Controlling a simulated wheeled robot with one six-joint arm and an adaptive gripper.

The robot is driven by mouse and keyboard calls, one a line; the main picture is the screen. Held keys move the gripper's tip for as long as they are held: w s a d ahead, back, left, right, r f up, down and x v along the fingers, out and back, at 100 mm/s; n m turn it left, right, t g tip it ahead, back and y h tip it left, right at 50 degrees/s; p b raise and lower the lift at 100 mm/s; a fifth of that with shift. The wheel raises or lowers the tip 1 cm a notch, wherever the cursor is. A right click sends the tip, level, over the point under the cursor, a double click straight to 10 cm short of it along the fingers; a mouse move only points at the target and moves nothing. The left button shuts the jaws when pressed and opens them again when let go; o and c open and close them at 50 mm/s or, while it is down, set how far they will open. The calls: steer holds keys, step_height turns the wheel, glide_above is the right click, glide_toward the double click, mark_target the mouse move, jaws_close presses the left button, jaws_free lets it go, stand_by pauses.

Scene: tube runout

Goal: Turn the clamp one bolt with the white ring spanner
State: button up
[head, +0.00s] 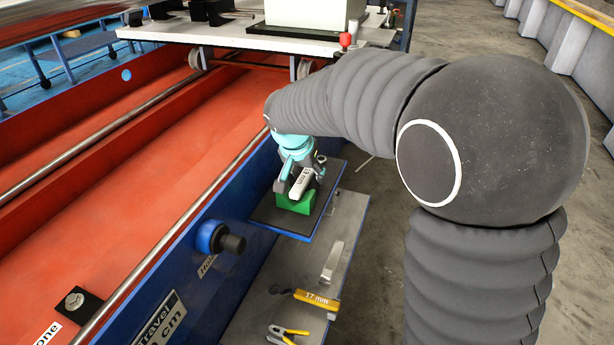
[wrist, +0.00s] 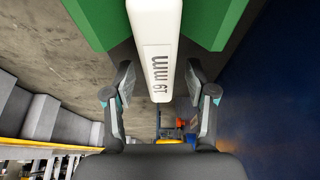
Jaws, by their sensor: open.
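The white ring spanner, marked 19 mm, shows in the wrist view (wrist: 160,50) and in the head view (head: 300,183). It rests in a green holder (head: 296,202) on a dark mat. My gripper (wrist: 160,82) is open, with one finger on each side of the white handle and visible gaps between. In the head view my gripper (head: 303,166) is right over the holder. The clamp one bolt (head: 74,299) sits on a black plate at the lower left, beside a label ending in "one". The spanner's ring end is hidden.
A yellow 17 mm spanner (head: 318,300) and yellow-handled pliers (head: 288,332) lie on the grey lower shelf (head: 262,318). A blue and black knob (head: 220,238) sticks out of the blue side wall. The red bed (head: 130,180) is mostly clear, with a long rod along it.

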steer(key=shift+f+b, duration=0.25)
steer(key=shift+b, duration=0.1)
stand_by(0.4)
jaws_close()
